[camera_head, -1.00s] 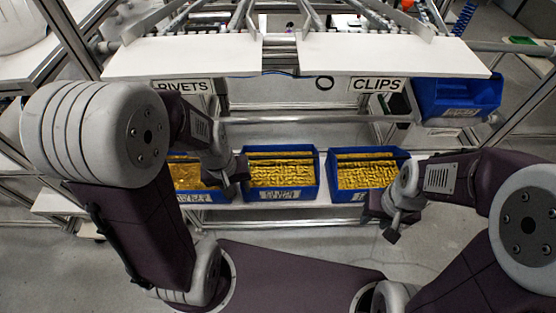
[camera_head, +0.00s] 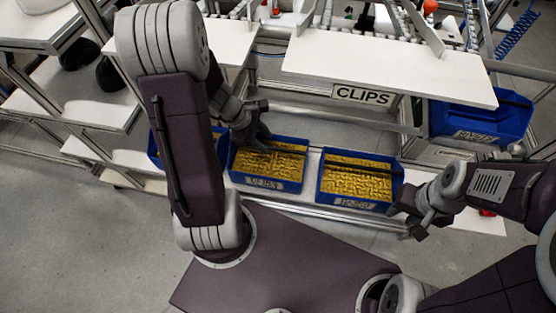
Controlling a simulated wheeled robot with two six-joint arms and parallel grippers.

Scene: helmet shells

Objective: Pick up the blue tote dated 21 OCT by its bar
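Three blue totes filled with gold-coloured small parts stand in a row on a white low shelf: a left tote (camera_head: 154,150) mostly hidden by my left arm, a middle tote (camera_head: 268,183) and a right tote (camera_head: 357,201). Each of the middle and right totes has a dark bar across it and a white front label. The label dates are too small to read, so I cannot tell which is 21 OCT. My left gripper (camera_head: 256,138) is at the back left edge of the middle tote, near its bar; contact is unclear. My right gripper (camera_head: 416,225) is just right of the right tote.
Another blue tote (camera_head: 480,121) sits higher at the right. A white upper shelf edge with a CLIPS sign (camera_head: 363,95) overhangs behind the row. A metal rail (camera_head: 340,117) runs between shelf and totes. Grey floor is clear at lower left.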

